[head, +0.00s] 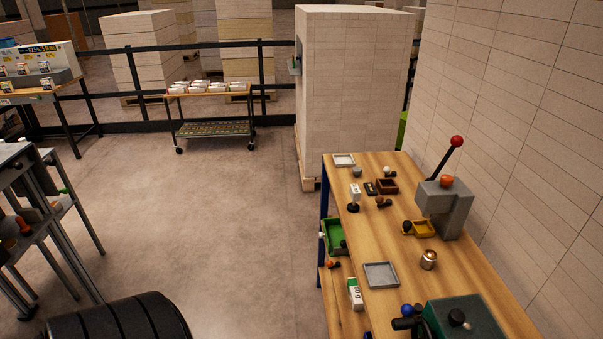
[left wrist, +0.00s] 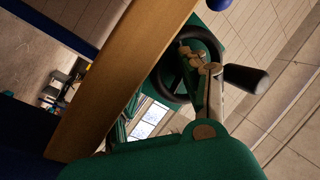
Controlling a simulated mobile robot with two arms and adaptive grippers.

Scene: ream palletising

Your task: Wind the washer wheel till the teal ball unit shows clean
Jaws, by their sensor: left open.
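A dark teal-green washer unit (head: 468,318) with a black knob on top sits at the near end of the bench in the head view. Its black wheel, with a dark handle (head: 403,324), is on the left side, seen nearly edge-on. In the left wrist view the wheel (left wrist: 166,92) is a black ring, with its dark handle (left wrist: 246,78) sticking out to the right. My left gripper (left wrist: 196,60) is open, its pale finger pads in front of the wheel. Contact is unclear. A blue ball (head: 407,310) is beside the unit. Whether anything inside looks clean is hidden.
A brick-patterned wall (head: 520,120) borders the bench's right side.

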